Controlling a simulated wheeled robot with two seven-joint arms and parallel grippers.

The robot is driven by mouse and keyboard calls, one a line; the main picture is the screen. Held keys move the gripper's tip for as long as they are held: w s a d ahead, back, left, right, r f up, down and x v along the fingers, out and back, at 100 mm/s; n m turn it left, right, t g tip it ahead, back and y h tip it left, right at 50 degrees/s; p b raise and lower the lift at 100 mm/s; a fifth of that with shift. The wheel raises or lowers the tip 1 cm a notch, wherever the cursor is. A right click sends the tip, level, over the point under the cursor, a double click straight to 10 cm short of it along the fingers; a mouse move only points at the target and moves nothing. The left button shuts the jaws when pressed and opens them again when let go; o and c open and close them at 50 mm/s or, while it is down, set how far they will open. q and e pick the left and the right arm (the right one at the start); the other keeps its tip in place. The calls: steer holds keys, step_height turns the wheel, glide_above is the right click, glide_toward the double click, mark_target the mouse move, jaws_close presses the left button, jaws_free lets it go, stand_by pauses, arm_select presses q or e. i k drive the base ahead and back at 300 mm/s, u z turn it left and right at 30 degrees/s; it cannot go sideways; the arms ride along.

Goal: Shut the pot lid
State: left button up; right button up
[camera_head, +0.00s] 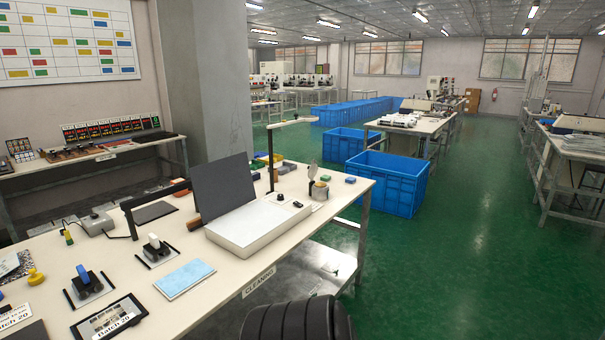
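A small pot (319,191) stands near the far right end of the white workbench (334,211). It looks pale with a yellowish part. What looks like its round grey lid (312,171) stands up, tilted open above the pot. The pot is small in view, so its hinge and contents cannot be made out. Neither of my grippers shows, so their distance from the pot cannot be seen.
A white box with a raised dark panel (223,188) stands left of the pot. A thin post with a horizontal arm (271,155) rises behind. Blue crates (388,180) stand beyond; green floor at right is clear.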

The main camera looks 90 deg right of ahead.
mark_target(313, 170)
steer(key=z, duration=3.8)
steer(key=i, duration=6.65)
steer(key=u, duration=2.8)
steer(key=i, duration=0.25)
steer(key=u, duration=0.15)
